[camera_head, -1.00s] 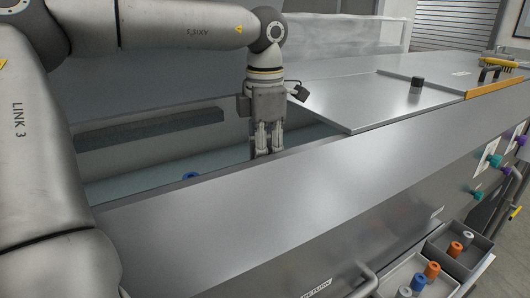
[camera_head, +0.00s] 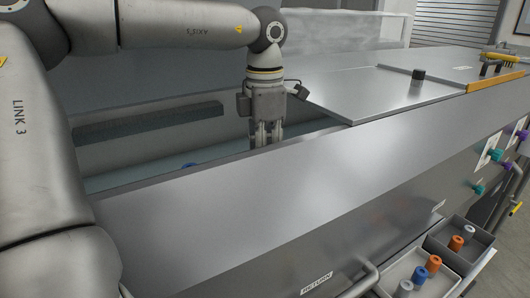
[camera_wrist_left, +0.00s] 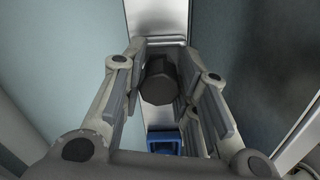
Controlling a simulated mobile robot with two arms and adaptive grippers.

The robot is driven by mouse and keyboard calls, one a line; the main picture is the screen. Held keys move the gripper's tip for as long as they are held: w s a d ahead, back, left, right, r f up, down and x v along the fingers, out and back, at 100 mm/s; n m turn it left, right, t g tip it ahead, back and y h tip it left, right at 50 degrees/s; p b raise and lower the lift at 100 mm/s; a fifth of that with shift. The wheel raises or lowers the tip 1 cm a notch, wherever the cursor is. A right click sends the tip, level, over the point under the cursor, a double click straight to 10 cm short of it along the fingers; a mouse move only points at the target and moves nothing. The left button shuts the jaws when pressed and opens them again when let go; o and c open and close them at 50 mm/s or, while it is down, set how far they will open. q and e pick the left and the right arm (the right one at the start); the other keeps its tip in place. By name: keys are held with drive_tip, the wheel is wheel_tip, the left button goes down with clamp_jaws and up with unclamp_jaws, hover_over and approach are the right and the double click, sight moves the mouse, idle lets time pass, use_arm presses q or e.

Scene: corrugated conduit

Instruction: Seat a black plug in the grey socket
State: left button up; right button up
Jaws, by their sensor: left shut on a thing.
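My left gripper (camera_head: 266,136) reaches down into the open trough behind the sloped metal front, and its fingertips are partly hidden by the near edge. In the left wrist view, the left gripper (camera_wrist_left: 162,88) is shut on a black plug (camera_wrist_left: 159,80), a dark faceted cylinder between its finger pads. A blue square socket-like piece (camera_wrist_left: 165,142) shows just below the plug on a pale metal strip. A small blue thing (camera_head: 190,165) also shows at the trough edge in the head view. I cannot make out the grey socket. My right gripper is not in view.
A flat metal lid (camera_head: 362,92) with a black knob (camera_head: 418,75) covers the trough's right part. Grey bins (camera_head: 462,246) with orange, blue and grey plugs hang at the front right. Trough walls stand close around the left gripper.

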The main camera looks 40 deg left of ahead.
use_arm(q)
drive_tip(key=shift+s+f, duration=0.15)
drive_tip(key=shift+f, duration=0.15)
drive_tip(key=o, duration=1.1)
drive_tip(key=shift+d, duration=0.15)
drive_tip(key=shift+r, duration=0.1)
drive_tip(key=o, duration=0.5)
drive_tip(key=shift+c, duration=0.2)
drive_tip(key=shift+a, duration=0.2)
drive_tip(key=shift+r, duration=0.15)
drive_tip(key=shift+r+p, duration=3.85)
drive_tip(key=shift+r, duration=0.55)
